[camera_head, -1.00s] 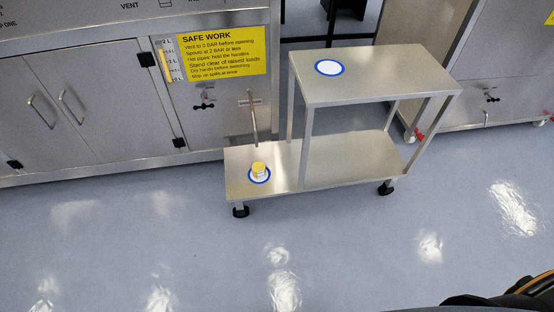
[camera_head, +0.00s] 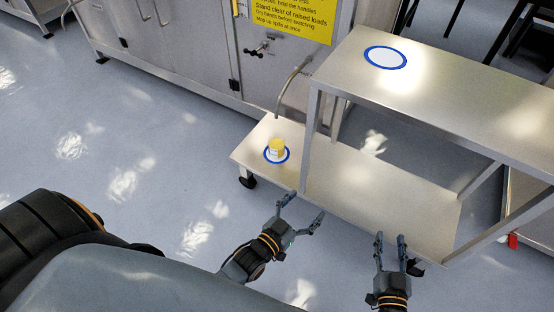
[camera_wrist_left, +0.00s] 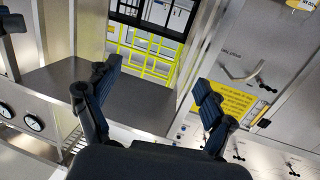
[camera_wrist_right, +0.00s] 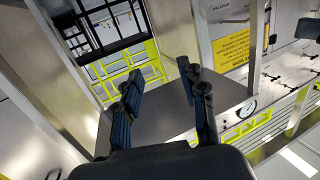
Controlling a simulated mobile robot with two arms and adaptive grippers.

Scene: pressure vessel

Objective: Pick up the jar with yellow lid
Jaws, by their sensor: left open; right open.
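The jar with yellow lid (camera_head: 277,147) stands upright on the lower shelf of the metal cart (camera_head: 385,190), inside a blue-ringed white circle (camera_head: 289,158). It is small in the head view, and I do not make it out in either wrist view. My left gripper (camera_head: 304,210) is open and empty, in front of the lower shelf and below and right of the jar in the picture. It also shows in the left wrist view (camera_wrist_left: 147,88). My right gripper (camera_head: 390,240) is open and empty, further right near the shelf's front edge. It also shows in the right wrist view (camera_wrist_right: 160,82).
The upper shelf (camera_head: 450,85) of the cart overhangs the right part of the lower shelf and bears an empty blue-ringed circle (camera_head: 385,57). Cart posts (camera_head: 311,140) stand right of the jar. A bent metal handle (camera_head: 291,85) rises behind it. Floor (camera_head: 140,190) is clear at left.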

